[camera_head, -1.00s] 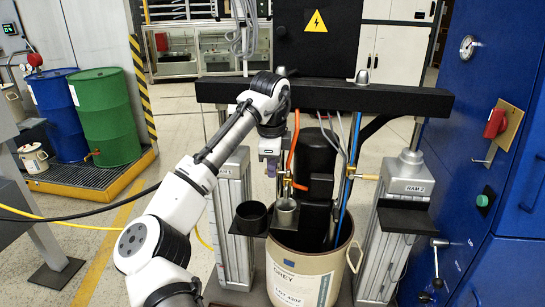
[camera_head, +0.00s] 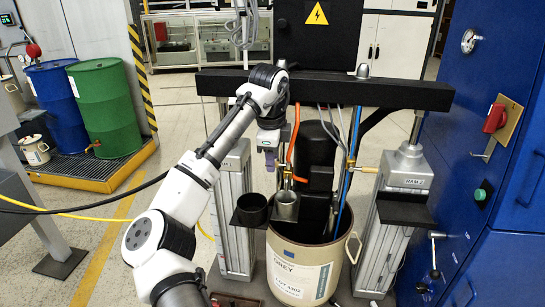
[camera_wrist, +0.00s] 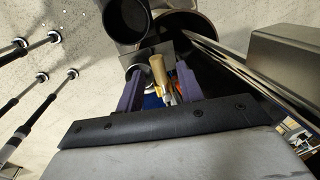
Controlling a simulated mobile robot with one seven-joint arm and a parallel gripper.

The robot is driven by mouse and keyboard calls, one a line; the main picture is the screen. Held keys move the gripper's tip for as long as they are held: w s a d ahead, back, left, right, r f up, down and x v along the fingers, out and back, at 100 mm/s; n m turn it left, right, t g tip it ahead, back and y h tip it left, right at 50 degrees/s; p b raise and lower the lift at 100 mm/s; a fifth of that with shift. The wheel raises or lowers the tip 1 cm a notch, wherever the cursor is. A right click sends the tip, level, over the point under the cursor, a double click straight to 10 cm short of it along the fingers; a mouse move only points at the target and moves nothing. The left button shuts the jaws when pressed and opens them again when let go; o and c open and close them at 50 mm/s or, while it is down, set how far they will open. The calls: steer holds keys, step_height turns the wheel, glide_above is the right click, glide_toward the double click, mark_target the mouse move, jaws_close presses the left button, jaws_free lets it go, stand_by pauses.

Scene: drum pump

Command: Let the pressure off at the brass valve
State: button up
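My gripper (camera_wrist: 160,84) is open, its two purple fingers apart with clear space between them. In the wrist view a brass-coloured rod or handle (camera_wrist: 157,68) shows between the fingers, with gaps on both sides. I cannot tell how far beyond the fingertips it lies. In the head view my gripper (camera_head: 270,163) points down just left of the orange hose, and its fingertips are small. A brass fitting (camera_head: 299,179) sits at the lower end of the orange hose. Another brass fitting (camera_head: 366,169) sits to the right, by the blue hose.
Two dark cups, one black (camera_head: 250,210) and one metal (camera_head: 286,205), stand on a bracket below my gripper. A cream drum (camera_head: 300,275) is under them. Ram columns flank it, and a black crossbeam (camera_head: 390,94) spans above. A blue cabinet (camera_head: 505,75) stands right.

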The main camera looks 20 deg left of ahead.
step_height(320, 180, up, 13)
steer(key=s, duration=0.2)
steer(key=shift+s+d+r, duration=0.15)
steer(key=shift+s+d, duration=0.1)
steer(key=shift+s, duration=0.05)
stand_by(0.3)
